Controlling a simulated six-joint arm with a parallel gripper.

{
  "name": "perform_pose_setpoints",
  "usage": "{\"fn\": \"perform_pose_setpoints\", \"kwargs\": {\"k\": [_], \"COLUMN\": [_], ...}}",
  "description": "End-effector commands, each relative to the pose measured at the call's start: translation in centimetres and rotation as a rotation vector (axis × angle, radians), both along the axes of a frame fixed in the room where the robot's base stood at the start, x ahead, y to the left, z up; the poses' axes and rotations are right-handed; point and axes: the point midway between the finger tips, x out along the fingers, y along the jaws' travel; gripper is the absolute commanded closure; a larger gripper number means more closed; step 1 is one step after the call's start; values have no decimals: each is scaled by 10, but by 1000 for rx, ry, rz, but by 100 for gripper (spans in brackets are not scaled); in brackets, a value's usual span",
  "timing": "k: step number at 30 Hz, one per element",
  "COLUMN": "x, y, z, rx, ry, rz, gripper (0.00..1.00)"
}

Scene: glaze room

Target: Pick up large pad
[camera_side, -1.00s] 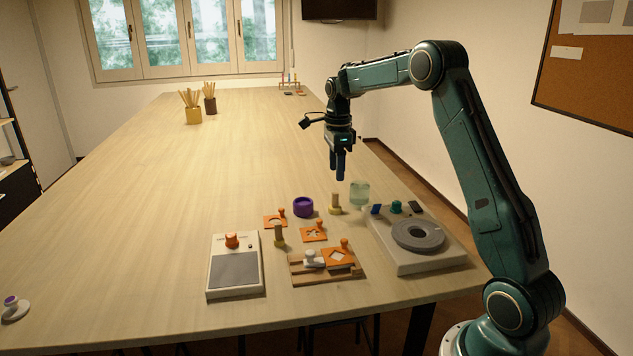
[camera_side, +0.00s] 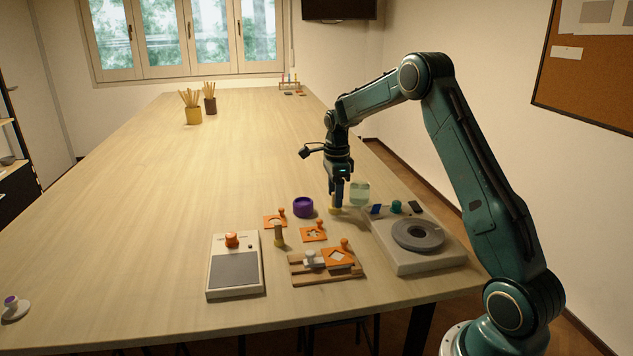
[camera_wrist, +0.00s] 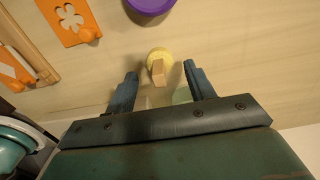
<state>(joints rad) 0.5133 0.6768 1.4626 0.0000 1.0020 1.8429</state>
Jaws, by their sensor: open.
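A round yellow pad with an upright wooden handle (camera_side: 334,211) stands on the table below my gripper (camera_side: 337,200). In the wrist view the same pad (camera_wrist: 159,54) shows just beyond and between the open fingers (camera_wrist: 160,72), its handle roughly centred between them. The side view does not show clearly whether the fingers reach around the handle, as they hide most of it. A second, similar wooden-handled pad (camera_side: 279,237) stands nearer the front, beside the orange stencils, and looks narrower.
A pale green glass jar (camera_side: 360,193) stands close right of my gripper. A purple bowl (camera_side: 303,207) is to the left. Orange stencils (camera_side: 313,234), a wooden rack (camera_side: 300,276), a grey-topped device (camera_side: 235,272) and a turntable unit (camera_side: 415,258) lie in front.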

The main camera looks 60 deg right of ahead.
Motion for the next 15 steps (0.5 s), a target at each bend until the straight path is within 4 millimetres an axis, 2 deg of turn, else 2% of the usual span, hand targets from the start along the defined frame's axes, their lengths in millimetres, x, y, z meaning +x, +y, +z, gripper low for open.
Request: {"fn": "perform_pose_setpoints", "kwargs": {"k": [6,15], "x": [0,0], "y": [1,1], "z": [-24,-29], "rx": [1,0], "ry": [2,0], "rz": [0,0], "gripper": [46,46]}}
